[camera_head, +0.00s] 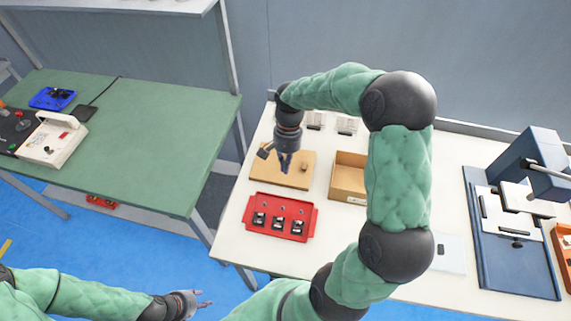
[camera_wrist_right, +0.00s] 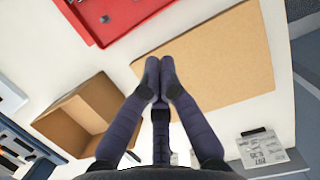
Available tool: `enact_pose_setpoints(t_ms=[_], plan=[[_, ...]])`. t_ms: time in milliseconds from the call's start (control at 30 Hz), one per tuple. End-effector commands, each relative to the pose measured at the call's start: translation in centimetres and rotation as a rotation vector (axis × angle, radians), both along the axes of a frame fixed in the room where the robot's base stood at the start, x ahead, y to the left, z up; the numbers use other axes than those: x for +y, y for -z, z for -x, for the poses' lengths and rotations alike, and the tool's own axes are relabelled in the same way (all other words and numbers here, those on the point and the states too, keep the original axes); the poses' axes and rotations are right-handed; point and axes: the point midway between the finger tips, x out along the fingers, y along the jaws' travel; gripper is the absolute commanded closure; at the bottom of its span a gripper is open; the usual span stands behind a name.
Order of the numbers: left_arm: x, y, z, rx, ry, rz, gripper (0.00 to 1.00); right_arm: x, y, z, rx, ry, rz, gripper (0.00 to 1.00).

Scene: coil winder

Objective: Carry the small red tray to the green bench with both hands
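The small red tray (camera_head: 282,210) lies on the white table, near its left edge, with three small black and silver parts in it. Part of the tray (camera_wrist_right: 128,18) shows at the top of the right wrist view. The green bench (camera_head: 160,125) stands at the left, apart from the table. My right gripper (camera_head: 285,162) is above the tan board behind the tray. Its fingertips meet in the right wrist view (camera_wrist_right: 159,82), and nothing shows between them. My left gripper (camera_head: 204,297) is low, over the floor in front of the table, with its fingers apart and empty.
The tan board (camera_head: 265,172) and an open cardboard box (camera_head: 345,186) are behind and right of the tray. A blue press (camera_head: 510,230) stands at the far right. The bench holds a white device (camera_head: 52,140) and blue tray (camera_head: 53,98); its right part is clear.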

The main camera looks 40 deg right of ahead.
Motion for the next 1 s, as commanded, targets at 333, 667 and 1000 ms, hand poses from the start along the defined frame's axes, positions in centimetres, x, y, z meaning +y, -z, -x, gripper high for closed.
enact_pose_setpoints(t_ms=[333,667,1000], plan=[[0.0,1.1,0.1,0.003,-0.001,0.0,0.6,0.4,2.7,0.6,0.006,0.006,0.001,1.0],[0.0,2.9,0.1,0.002,0.0,0.0,0.6,1.4,7.8,1.4,0.004,0.005,0.002,1.0],[0.0,3.4,0.1,0.001,-0.001,0.0,0.6,1.8,9.5,1.7,0.003,0.005,0.002,1.0]])
